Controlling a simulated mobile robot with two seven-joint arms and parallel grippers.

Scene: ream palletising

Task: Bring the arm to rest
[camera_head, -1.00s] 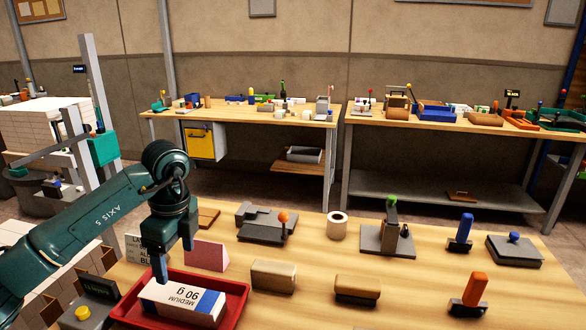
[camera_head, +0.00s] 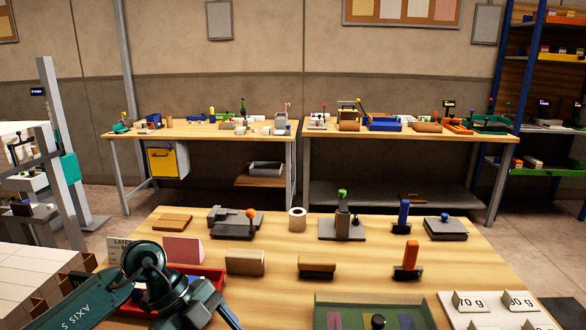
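My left arm comes in at the lower left, with its dark green wrist (camera_head: 145,262) in front of the red tray (camera_head: 208,273). The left gripper (camera_head: 222,314) is low at the bottom edge, partly cut off, and its fingertips cannot be made out. The arm covers most of the tray, and the paper ream inside is almost wholly hidden. My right gripper is not in view.
On the near table are a pink wedge (camera_head: 183,250), a tan block (camera_head: 245,262), a brown block (camera_head: 317,267), an orange-handled stamp (camera_head: 407,262) and a green tray (camera_head: 330,299). Stacked white reams (camera_head: 35,272) stand at the left.

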